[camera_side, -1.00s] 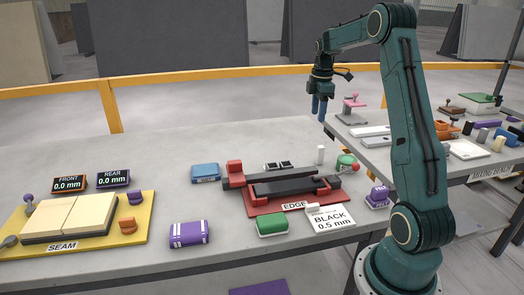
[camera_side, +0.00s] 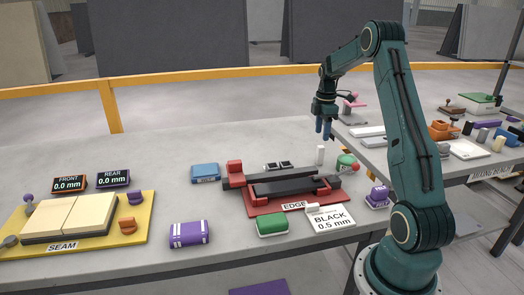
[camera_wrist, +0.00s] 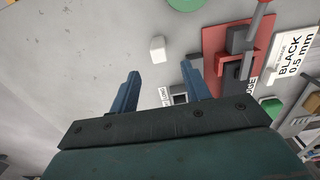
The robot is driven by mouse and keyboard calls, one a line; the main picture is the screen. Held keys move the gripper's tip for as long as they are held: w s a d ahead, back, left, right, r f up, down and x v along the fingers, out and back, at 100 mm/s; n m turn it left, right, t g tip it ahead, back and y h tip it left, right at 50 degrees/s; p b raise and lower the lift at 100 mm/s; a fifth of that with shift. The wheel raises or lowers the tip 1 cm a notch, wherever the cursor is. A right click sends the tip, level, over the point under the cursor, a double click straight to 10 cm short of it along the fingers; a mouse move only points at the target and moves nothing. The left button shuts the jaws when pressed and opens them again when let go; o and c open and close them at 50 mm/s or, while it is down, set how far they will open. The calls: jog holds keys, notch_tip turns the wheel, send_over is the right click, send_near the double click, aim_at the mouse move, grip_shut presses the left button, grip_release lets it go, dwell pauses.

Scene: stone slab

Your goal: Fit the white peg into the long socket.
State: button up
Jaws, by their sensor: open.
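The white peg (camera_side: 320,154) stands upright on the grey slab, behind the right end of the red EDGE fixture. In the wrist view, the white peg (camera_wrist: 158,50) shows just ahead of the fingertips, between their lines. My gripper (camera_side: 323,131) hangs above the peg, its blue fingers pointing down. The wrist view shows my gripper (camera_wrist: 160,76) open, with nothing between the fingers.
The red EDGE fixture (camera_side: 262,206) holding dark bars lies close in front of the peg. A blue box (camera_side: 205,172) lies left. A BLACK 0.5 mm card (camera_side: 331,218) lies in front. The slab behind the peg is clear.

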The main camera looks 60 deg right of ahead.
aim_at(321, 146)
jog(key=shift+f, duration=1.4)
jog(key=shift+d+f, duration=0.1)
jog(key=shift+f, duration=2.5)
grip_shut()
jog(key=shift+r, duration=0.15)
notch_tip(321, 146, up, 20)
